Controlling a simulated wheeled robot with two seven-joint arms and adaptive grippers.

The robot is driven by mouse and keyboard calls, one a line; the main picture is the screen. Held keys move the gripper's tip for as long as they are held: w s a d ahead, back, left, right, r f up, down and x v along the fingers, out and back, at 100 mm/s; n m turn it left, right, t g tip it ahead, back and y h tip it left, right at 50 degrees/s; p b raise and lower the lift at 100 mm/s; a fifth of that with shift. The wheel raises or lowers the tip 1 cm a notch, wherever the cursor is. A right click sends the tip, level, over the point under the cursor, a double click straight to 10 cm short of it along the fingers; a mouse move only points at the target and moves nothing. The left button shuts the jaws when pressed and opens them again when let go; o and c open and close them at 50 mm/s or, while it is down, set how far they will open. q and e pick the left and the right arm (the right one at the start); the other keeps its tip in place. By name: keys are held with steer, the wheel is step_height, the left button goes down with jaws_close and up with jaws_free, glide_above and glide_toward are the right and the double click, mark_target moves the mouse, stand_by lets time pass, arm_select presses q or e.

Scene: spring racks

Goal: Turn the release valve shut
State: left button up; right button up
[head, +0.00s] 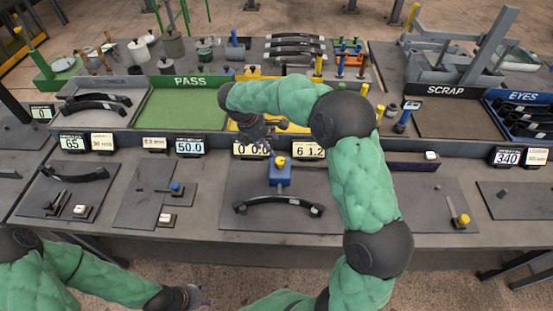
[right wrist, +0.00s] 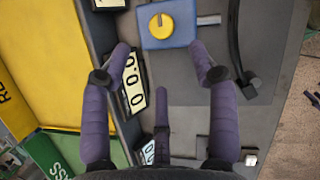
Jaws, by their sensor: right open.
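The release valve appears to be a round yellow knob (head: 280,160) on a blue block (head: 280,174) at the middle of the bench. In the right wrist view the knob (right wrist: 161,25) shows a dark slot and sits on the blue block (right wrist: 183,38) at the top. My right gripper (head: 272,130) is just behind and above the block in the head view. Its purple fingers (right wrist: 163,60) are spread and empty, apart from the knob. My left gripper (head: 205,296) is low at the front left, away from the valve; its finger gap is too small to judge.
A black curved handle (head: 278,207) lies in front of the block. Number displays (head: 252,149) stand behind it. The green PASS tray (head: 182,108), yellow tray (right wrist: 44,60) and SCRAP tray (head: 455,118) lie further back. A small yellow-topped lever (head: 463,219) stands at right.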

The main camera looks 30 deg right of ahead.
mark_target(280, 160)
steer(key=b+x, duration=0.2)
steer(key=x, duration=0.8)
steer(key=shift+f, duration=0.15)
steer(key=shift+c, duration=0.3)
steer(key=c, duration=1.1)
